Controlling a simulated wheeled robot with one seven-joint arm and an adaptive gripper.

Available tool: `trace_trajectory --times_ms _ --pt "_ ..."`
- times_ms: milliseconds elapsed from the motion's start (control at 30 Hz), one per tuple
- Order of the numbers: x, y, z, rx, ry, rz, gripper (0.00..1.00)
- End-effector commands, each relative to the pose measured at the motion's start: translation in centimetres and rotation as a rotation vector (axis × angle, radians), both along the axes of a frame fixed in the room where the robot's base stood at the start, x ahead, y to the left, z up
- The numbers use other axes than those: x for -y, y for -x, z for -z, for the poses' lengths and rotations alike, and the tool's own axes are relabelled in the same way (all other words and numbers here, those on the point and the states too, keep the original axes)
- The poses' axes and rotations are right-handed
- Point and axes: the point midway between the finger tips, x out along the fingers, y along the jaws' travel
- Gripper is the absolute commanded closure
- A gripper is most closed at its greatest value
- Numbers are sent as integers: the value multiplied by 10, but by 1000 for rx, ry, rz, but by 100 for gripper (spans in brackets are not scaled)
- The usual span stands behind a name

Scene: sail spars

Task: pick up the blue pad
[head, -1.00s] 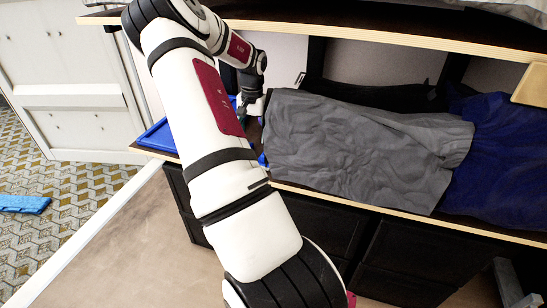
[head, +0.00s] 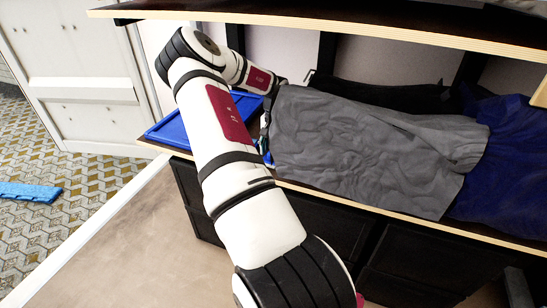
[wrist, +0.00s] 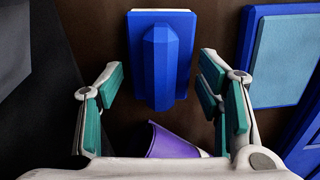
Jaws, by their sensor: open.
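In the wrist view a blue pad (wrist: 160,60) with a raised ridge along its middle and a pale edge at its top lies ahead on a brown surface. My gripper (wrist: 160,76) is open, with its teal-lined fingers apart to the left and right of this pad. Nothing is held, and I cannot tell how much depth separates the fingertips from the pad. In the head view my arm and the grey cloth hide most of the gripper, and the pad cannot be made out clearly there.
A purple cup-like object (wrist: 175,143) lies close below the pad. A light-blue panel in a blue frame (wrist: 285,58) is at right. In the head view, grey cloth (head: 370,150) and dark blue cloth (head: 510,165) cover the shelf beside a blue tray (head: 172,132). An upper shelf (head: 330,30) overhangs.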

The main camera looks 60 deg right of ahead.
Motion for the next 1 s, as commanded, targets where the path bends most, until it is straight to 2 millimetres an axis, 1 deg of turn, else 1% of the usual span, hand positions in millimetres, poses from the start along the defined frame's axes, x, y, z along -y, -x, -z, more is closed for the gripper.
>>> trace_trajectory --times_ms 167,200,367,767,867,1000 --pt "0 0 0 1 0 0 40" --pt "0 0 0 1 0 0 42" --pt "0 0 0 1 0 0 79" --pt "0 -2 -3 2 0 0 79" --pt "0 -5 -9 3 1 -2 79" --pt "0 -5 -27 4 2 -1 79"
